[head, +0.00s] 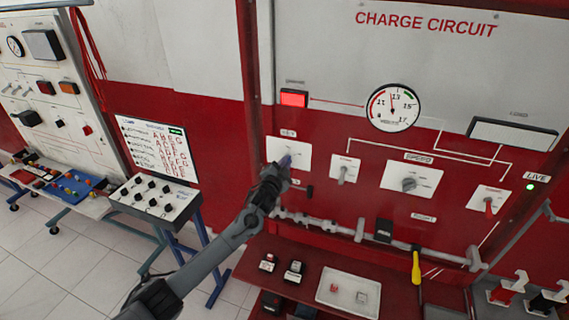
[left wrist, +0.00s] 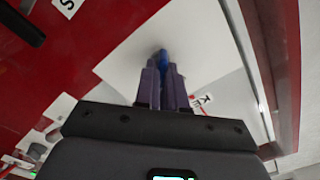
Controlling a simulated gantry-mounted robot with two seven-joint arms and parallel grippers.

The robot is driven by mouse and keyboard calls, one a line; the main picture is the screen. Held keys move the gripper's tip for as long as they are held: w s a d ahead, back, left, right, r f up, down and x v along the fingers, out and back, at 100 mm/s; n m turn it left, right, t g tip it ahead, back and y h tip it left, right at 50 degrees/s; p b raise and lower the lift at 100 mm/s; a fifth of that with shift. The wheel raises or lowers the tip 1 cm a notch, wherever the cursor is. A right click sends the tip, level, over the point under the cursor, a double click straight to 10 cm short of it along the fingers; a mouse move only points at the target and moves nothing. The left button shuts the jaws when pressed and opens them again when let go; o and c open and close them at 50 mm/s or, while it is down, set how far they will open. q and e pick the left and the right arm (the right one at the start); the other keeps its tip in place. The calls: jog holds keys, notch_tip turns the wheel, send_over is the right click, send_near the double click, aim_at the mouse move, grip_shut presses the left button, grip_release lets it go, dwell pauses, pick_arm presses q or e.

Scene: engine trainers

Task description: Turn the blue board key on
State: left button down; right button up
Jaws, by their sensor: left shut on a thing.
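The blue key (left wrist: 163,62) sits on the white key plate (head: 301,150) at the left of the red charge circuit board. My left gripper (head: 284,161) is at the key, its fingers on either side of it. In the left wrist view the left gripper (left wrist: 162,85) is shut on the blue key. In the head view the fingers and wrist hide most of the key, and its exact turn angle cannot be told. My right gripper is not in view.
A red lamp (head: 294,98) glows above the key plate. Switches and a speed knob (head: 409,184) are to the right. A horizontal rail (head: 320,222) runs below the plates. A red shelf with a white tray (head: 348,291) is underneath. A yellow-handled screwdriver (head: 415,267) hangs right.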

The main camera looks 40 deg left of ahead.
pick_arm(q)
jog(key=shift+f+m, duration=0.1)
jog(key=shift+m, duration=1.1)
jog(key=c, duration=1.2)
grip_release()
jog(key=shift+s, duration=0.1)
jog(key=v, duration=1)
jog(key=shift+s+d+b, duration=0.1)
jog(key=shift+s+b, duration=0.25)
